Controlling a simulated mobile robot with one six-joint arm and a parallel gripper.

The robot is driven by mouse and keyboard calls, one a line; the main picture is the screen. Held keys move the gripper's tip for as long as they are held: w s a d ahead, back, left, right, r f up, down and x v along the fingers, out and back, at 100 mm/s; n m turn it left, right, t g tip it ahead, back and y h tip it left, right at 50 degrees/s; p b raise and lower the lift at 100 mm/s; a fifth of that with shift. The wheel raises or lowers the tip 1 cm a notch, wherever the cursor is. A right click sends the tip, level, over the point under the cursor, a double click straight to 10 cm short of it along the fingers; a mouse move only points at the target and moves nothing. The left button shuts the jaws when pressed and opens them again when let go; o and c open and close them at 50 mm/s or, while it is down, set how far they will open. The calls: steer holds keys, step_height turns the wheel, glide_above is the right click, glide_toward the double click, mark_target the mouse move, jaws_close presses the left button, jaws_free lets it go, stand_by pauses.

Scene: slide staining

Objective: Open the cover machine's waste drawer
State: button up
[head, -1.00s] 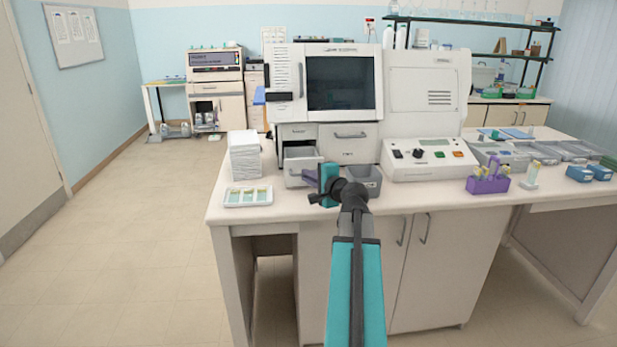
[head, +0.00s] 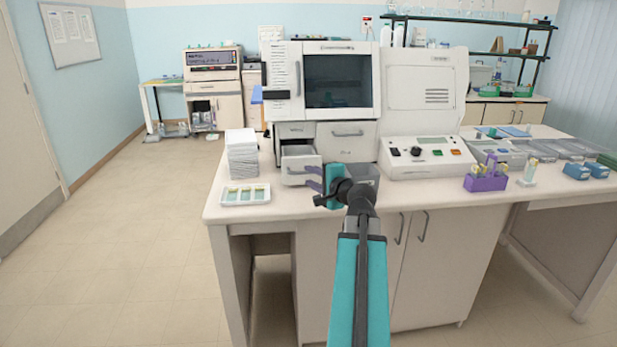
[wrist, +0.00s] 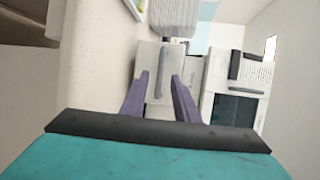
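The cover machine (head: 338,132) stands on the bench with a dark window and drawers below it. Its lower left drawer (head: 300,166) is pulled out, and its inside shows from above. In the wrist view the drawer's pale front (wrist: 150,58) and grey bar handle (wrist: 160,78) lie ahead of my gripper. My gripper (head: 313,180) is just in front of the drawer, toward its right. Its two purple fingers (wrist: 160,88) are spread, with the handle showing between them and nothing held. Whether they touch the handle is unclear.
A stack of white trays (head: 241,155) and a slide tray (head: 246,194) stand left of the drawer. A grey bin (head: 364,173) is behind my wrist, partly hidden. A control box (head: 428,158) and purple rack (head: 486,182) stand to the right.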

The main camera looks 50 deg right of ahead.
steer(key=b+v, duration=0.2)
steer(key=v, duration=0.3)
steer(key=shift+s+f, duration=0.1)
steer(key=shift+s, duration=0.05)
steer(key=shift+b+v, duration=2.5)
steer(key=shift+b, duration=1.45)
steer(key=shift+a, duration=0.1)
